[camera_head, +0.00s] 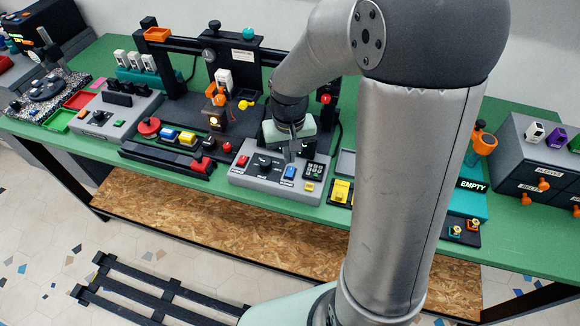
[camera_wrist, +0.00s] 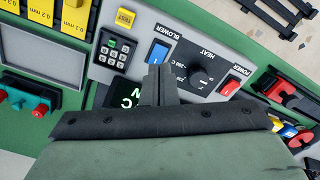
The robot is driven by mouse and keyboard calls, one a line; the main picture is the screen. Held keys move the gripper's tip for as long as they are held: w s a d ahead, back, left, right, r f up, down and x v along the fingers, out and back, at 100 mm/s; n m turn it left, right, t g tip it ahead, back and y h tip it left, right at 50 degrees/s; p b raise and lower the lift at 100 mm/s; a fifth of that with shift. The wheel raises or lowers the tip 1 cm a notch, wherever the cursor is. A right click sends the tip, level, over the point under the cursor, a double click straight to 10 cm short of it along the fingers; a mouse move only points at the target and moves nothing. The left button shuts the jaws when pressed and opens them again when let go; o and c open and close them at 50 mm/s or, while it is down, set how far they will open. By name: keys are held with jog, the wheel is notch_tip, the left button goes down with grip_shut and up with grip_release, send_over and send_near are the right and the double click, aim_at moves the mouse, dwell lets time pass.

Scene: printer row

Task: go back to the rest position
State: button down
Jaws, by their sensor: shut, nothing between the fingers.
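My gripper (camera_head: 291,152) is shut and empty. In the head view it hangs low over the grey control box (camera_head: 275,187), with the fingers pointing down. Whether the tips touch the panel I cannot tell. The red POWER switch (camera_wrist: 230,86) is farther right, and the keypad (camera_wrist: 115,50) is left. The fingers and palm partly hide a green-lit display (camera_wrist: 120,97).
A black-framed printer (camera_head: 240,58) stands behind the box, close to my arm. A yellow-topped block (camera_head: 341,190) is right of the box, and a teal EMPTY bin (camera_head: 468,200) is farther right. A dark pallet (camera_head: 150,290) lies on the floor. Open space lies above the green bench.

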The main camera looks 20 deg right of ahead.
jog(key=shift+r+p, duration=0.45)
jog(key=shift+r, duration=0.45)
jog(key=s+r, duration=0.3)
jog(key=s, duration=0.5)
jog(key=s+r+t, duration=0.1)
jog(key=s+r, duration=0.3)
jog(key=s, duration=0.5)
jog(key=shift+d+n, duration=0.3)
jog(key=shift+d, duration=0.1)
